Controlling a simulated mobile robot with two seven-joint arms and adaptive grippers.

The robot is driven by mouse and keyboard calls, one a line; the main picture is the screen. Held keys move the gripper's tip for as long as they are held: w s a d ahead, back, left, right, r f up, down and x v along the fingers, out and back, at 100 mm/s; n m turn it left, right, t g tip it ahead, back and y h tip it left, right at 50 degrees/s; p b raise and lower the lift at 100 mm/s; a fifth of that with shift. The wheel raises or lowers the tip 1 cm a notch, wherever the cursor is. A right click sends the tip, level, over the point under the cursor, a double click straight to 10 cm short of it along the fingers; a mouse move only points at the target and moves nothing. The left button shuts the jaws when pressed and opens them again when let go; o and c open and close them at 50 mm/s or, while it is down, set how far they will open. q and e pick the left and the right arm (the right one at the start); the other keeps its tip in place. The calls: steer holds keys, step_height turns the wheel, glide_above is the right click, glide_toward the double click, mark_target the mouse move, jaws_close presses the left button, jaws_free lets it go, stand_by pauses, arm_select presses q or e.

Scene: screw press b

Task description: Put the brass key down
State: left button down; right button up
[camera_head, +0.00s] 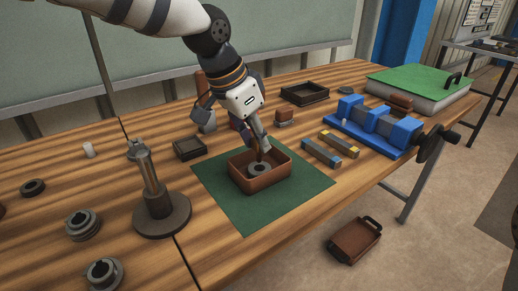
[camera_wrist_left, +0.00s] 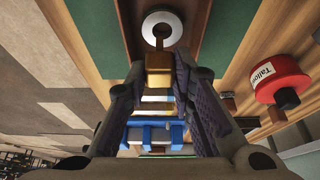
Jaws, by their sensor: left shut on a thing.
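My left gripper (camera_head: 261,152) points down over a brown tray (camera_head: 265,188) on a green mat (camera_head: 230,211). In the left wrist view the gripper (camera_wrist_left: 160,75) is shut on the brass key (camera_wrist_left: 158,66), seen as a brass block between its fingertips. A thin shank reaches from it toward a grey ring (camera_wrist_left: 172,22). The ring (camera_head: 259,169) lies inside the tray. I cannot tell whether the key touches the ring or the tray floor. In the head view the fingers mostly hide the key. My right gripper is not in view.
A blue vise (camera_head: 372,126) and two small bars (camera_head: 321,153) stand right of the mat. A grey post on a round base (camera_head: 162,215) stands left. A red labelled tin (camera_wrist_left: 281,76) shows in the wrist view. A brown tray (camera_head: 353,240) lies on the floor.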

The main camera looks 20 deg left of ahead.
mark_target(253, 139)
arm_select(q)
steer(key=f, duration=0.3)
steer(key=shift+w+f, duration=0.25)
steer(key=shift+w, duration=0.05)
steer(key=shift+r, duration=0.1)
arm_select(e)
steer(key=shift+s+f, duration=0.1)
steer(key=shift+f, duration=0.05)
arm_select(q)
steer(key=c, duration=1.4)
jaws_free()
steer(key=shift+f, duration=0.2)
steer(key=shift+r, duration=0.25)
steer(key=p+v, duration=0.1)
steer(key=v, duration=1)
steer(key=shift+s+r, duration=0.25)
steer(key=shift+r, duration=0.1)
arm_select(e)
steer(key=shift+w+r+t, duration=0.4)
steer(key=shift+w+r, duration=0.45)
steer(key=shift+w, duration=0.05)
